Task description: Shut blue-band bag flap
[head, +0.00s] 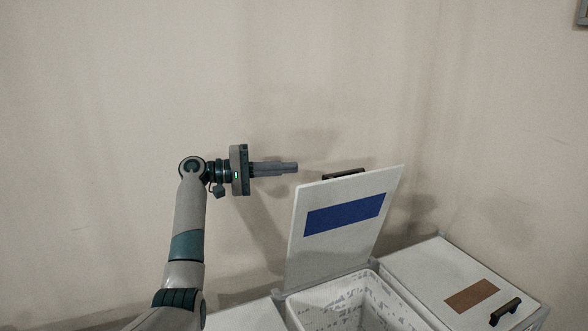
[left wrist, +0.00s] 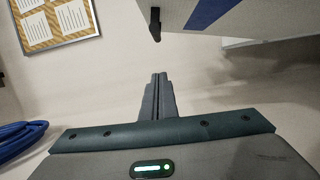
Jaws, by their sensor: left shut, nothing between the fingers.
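The blue-band flap (head: 346,235) stands open, nearly upright, at the back of a white bag-like box (head: 335,306) whose inside shows below it. The blue band (head: 345,214) faces me, and a dark handle (head: 344,175) shows behind the flap's top edge. My left gripper (head: 297,167) is shut and empty, left of the flap's upper edge and apart from it. In the left wrist view the shut fingers (left wrist: 159,78) point toward the wall, with the flap (left wrist: 235,18) and its dark handle (left wrist: 155,24) beyond. My right gripper is not in view.
A second box at right has a closed lid with a brown band (head: 471,296) and dark handle (head: 505,311). A pale surface (head: 245,316) lies left of the open box. The wall is close behind. The left wrist view shows a notice board (left wrist: 55,20) and blue coil (left wrist: 25,139).

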